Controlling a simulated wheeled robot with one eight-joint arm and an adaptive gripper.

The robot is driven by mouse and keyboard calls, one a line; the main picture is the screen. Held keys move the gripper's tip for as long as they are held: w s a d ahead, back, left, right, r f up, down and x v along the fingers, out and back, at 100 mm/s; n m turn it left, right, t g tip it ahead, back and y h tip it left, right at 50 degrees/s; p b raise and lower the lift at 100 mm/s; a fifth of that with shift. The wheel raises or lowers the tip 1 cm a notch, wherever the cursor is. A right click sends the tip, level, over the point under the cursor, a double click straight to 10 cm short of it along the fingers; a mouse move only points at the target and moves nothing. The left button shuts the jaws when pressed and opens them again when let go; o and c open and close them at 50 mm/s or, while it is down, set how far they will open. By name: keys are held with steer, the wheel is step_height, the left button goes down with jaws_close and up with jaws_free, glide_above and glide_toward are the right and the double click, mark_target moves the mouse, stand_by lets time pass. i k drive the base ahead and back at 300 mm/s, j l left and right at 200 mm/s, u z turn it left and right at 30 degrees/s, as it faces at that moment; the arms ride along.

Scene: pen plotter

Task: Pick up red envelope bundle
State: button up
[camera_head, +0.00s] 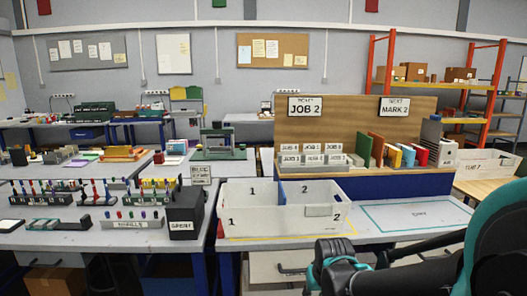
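A red upright item (421,157), likely the red envelope bundle, stands in a row of coloured upright items on the blue-fronted bench unit at the right. A blue one (407,156) is just left of it and a tall grey one (431,140) just right. My gripper (335,262), black and teal, is low in the view, in front of the bench edge. It is well in front of and below the red item and apart from it. Its fingers are too unclear to tell if they are open.
A white two-compartment bin (283,229) marked 1 and 2 stands left of my gripper. A teal-outlined area (418,215) on the bench is clear. Pens in racks and a black box (185,214) are on the left table.

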mark_target(422, 156)
steer(key=l+u, duration=0.1)
steer(key=l, duration=1.05)
steer(key=k+l+u, duration=0.15)
steer(key=l, duration=0.95)
steer(key=l+u, duration=0.15)
steer(key=l, duration=0.4)
steer(key=k+l, duration=0.15)
steer(key=l, duration=0.4)
steer(key=l+u, duration=0.1)
steer(key=l, duration=0.35)
steer(key=k+l+u, duration=0.1)
steer(key=l, duration=0.4)
steer(key=k+l+u, duration=0.15)
steer(key=l, duration=0.3)
steer(key=l+u, duration=0.1)
steer(key=l, duration=0.35)
steer(key=k+l+u, duration=0.1)
steer(key=l, duration=0.35)
steer(key=k+l+u, duration=0.1)
steer(key=l, duration=0.35)
steer(key=l+u, duration=0.1)
steer(key=l, duration=0.4)
steer(key=k+l+u, duration=0.1)
steer(key=l, duration=0.9)
steer(key=k+l+u, duration=0.15)
steer(key=l, duration=0.35)
steer(key=k+l+u, duration=0.1)
steer(key=l, duration=0.4)
steer(key=i+j, duration=0.2)
steer(key=j, duration=0.1)
